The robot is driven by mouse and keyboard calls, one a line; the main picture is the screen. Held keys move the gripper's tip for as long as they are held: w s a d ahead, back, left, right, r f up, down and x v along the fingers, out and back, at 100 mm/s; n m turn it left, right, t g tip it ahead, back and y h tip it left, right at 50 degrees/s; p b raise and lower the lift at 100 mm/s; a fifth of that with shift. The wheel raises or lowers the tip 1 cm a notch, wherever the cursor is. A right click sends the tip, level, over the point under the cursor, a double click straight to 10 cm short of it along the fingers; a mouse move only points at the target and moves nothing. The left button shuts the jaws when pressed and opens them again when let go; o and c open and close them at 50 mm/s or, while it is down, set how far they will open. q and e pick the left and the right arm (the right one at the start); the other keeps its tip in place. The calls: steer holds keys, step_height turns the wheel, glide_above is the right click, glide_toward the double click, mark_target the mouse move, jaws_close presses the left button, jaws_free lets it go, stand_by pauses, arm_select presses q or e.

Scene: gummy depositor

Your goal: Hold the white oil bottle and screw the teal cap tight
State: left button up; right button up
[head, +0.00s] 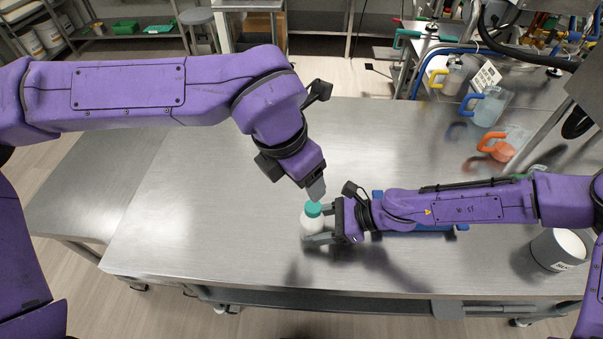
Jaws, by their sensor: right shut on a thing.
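The white oil bottle (311,224) stands upright on the steel table in the middle of the head view. The teal cap (313,209) sits on its top; I cannot tell how tightly. My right gripper (318,237) comes in from the right and is shut on the bottle's body, low over the table. My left gripper (316,190) points down right above the teal cap, its fingertips at or just over the cap. Whether its fingers touch the cap or are open or shut is not clear from this angle.
The steel table (190,210) is clear on the left. A blue object (420,228) lies partly hidden under my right arm. A grey canister (557,250) stands at the right. Pitchers with yellow (438,77), blue (488,105) and orange (502,149) colours stand at the back right.

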steer(key=o, duration=1)
steer(key=v, duration=0.9)
steer(key=shift+d+r, duration=0.15)
steer(key=shift+d, duration=0.1)
steer(key=shift+d+r, duration=0.2)
steer(key=shift+d, duration=0.2)
